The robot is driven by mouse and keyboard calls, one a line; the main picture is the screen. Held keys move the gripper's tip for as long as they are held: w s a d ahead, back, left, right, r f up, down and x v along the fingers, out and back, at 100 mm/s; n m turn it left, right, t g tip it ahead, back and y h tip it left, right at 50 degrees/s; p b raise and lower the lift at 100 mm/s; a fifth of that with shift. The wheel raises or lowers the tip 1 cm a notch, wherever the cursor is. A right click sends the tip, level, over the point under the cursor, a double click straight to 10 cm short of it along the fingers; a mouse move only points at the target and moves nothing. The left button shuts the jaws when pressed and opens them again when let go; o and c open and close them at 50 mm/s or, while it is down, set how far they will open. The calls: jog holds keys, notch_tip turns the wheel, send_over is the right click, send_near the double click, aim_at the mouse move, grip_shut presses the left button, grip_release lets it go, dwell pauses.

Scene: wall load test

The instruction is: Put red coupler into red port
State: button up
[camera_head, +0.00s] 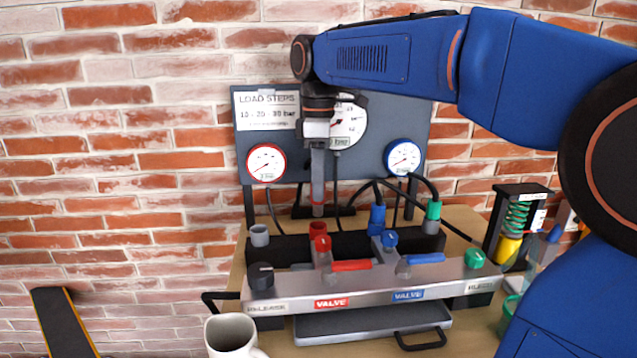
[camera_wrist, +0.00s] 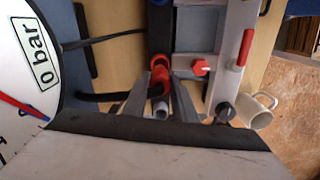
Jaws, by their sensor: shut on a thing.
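My gripper (camera_head: 318,205) hangs fingers down in front of the gauge board, shut on a narrow piece with a reddish strip, the red coupler (camera_head: 318,190), mostly hidden by the fingers. The red port (camera_head: 308,228) is a short upright red cylinder on the black block, below and slightly left of the fingertips, partly behind a red valve knob. The coupler appears to be above the port and apart from it. In the wrist view, red parts (camera_wrist: 159,75) show between and just beyond the fingers (camera_wrist: 160,95); coupler and port cannot be told apart there.
A grey port (camera_head: 259,236) stands left of the red one. A blue coupler (camera_head: 377,216) and a green coupler (camera_head: 433,212) stand to the right, with dark hoses. Valve levers and a grey front rail (camera_head: 375,288) lie in front. A white mug (camera_head: 230,335) stands at front left.

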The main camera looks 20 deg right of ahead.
aim_at(318, 206)
jog(key=shift+f, duration=2.95)
dwell(2.0)
jog(key=o, duration=1.6)
jog(key=shift+r, duration=0.1)
jog(key=shift+r, duration=3.9)
jog(key=shift+s, duration=0.1)
